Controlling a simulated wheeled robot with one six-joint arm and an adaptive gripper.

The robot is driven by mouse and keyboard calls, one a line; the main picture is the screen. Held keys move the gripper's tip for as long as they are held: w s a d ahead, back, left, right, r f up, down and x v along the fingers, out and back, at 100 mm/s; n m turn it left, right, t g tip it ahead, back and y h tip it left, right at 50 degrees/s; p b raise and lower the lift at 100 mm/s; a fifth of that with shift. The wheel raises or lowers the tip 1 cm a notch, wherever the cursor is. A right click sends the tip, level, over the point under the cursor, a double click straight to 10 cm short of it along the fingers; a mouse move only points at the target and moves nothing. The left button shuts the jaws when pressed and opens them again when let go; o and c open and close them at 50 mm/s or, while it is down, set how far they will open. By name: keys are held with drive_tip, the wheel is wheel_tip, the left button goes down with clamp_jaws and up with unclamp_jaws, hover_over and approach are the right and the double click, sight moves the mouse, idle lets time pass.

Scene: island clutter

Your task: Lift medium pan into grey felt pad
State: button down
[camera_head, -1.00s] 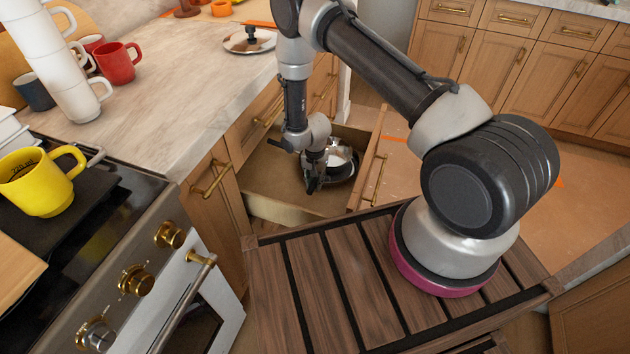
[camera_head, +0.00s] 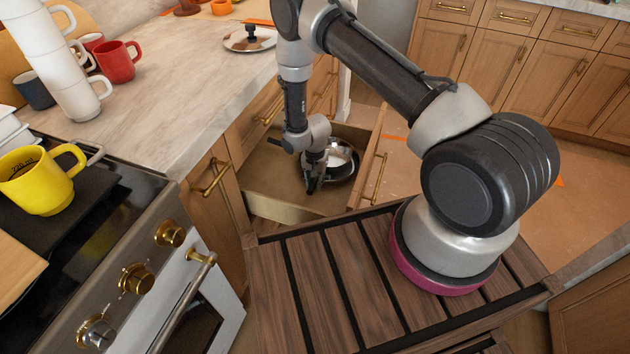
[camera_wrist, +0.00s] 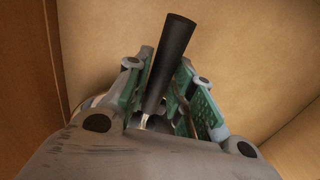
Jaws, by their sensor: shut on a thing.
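The medium pan (camera_head: 343,158) appears as a shiny round metal pan inside the open drawer, partly hidden behind my gripper (camera_head: 313,182). Darker round cookware shows around or under it; I cannot tell whether they are separate. In the wrist view a black handle (camera_wrist: 174,50) stands between the green-padded fingers of my gripper (camera_wrist: 165,95), which is shut on it. The pan's body is mostly hidden there. I cannot make out a grey felt pad in either view.
The open drawer (camera_head: 285,207) has wooden walls close around the gripper. The marble counter (camera_head: 170,100) above holds a metal lid (camera_head: 250,40), a red mug (camera_head: 119,62) and stacked white cups (camera_head: 65,85).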

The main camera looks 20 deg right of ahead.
drive_tip(key=c, duration=1.1)
unclamp_jaws()
drive_tip(key=shift+c, duration=0.2)
wheel_tip(320, 180, up, 12)
drive_tip(key=shift+s, duration=0.1)
